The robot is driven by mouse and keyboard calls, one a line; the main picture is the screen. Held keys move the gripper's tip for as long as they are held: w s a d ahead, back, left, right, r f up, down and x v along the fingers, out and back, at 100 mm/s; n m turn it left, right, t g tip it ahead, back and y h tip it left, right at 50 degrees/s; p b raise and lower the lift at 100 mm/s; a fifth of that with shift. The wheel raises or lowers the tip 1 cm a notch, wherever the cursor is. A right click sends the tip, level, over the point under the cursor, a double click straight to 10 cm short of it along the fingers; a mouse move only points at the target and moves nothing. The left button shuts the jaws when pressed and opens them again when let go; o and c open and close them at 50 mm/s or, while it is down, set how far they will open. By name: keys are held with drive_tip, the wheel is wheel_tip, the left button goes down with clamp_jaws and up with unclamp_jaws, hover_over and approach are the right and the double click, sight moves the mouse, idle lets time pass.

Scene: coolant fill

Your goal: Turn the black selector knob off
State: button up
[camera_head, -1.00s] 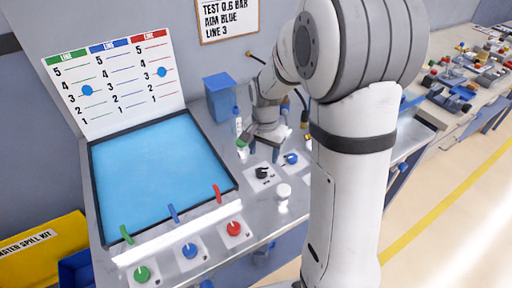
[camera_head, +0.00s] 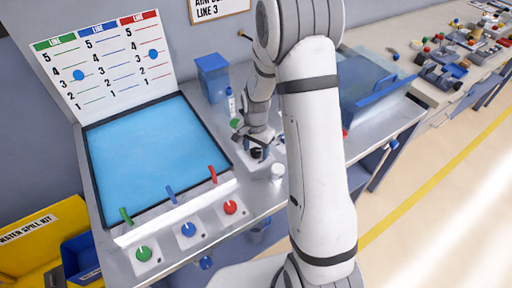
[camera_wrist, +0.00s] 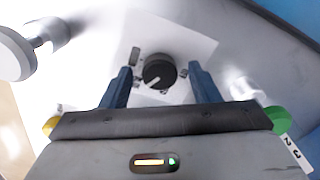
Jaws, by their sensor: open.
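The black selector knob (camera_wrist: 159,73) sits on a white plate (camera_wrist: 185,45) with small dark markings around it. A light pointer line on the knob points toward the lower left in the wrist view. My gripper (camera_wrist: 158,75) is open, with one blue finger on each side of the knob and visible gaps between. Whether the fingertips are down at the knob's height is hard to tell. In the head view the knob (camera_head: 256,153) shows just below my gripper (camera_head: 262,143), partly hidden by it.
A white round cap-like thing (camera_head: 277,171) stands close to the knob; a pale disc on a stem (camera_wrist: 12,52) shows in the wrist view. Green (camera_head: 143,253), blue (camera_head: 188,229) and red (camera_head: 230,207) knobs line the bench front. A blue tray (camera_head: 155,155) lies left.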

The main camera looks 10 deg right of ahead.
drive_tip(key=shift+c, duration=0.2)
drive_tip(key=c, duration=1)
drive_tip(key=shift+o, duration=0.2)
drive_tip(key=shift+n+b, duration=0.4)
drive_tip(key=n+b, duration=0.2)
drive_tip(key=n, duration=0.1)
drive_tip(key=shift+f+n, duration=0.1)
drive_tip(key=shift+n, duration=0.3)
drive_tip(key=n+b, duration=0.3)
drive_tip(key=n, duration=0.2)
drive_tip(key=shift+n, duration=0.3)
drive_tip(key=n+b, duration=0.2)
drive_tip(key=n, duration=0.5)
drive_tip(key=n+b, duration=0.2)
drive_tip(key=n, duration=0.4)
drive_tip(key=shift+n, duration=0.4)
drive_tip(key=shift+r, duration=0.2)
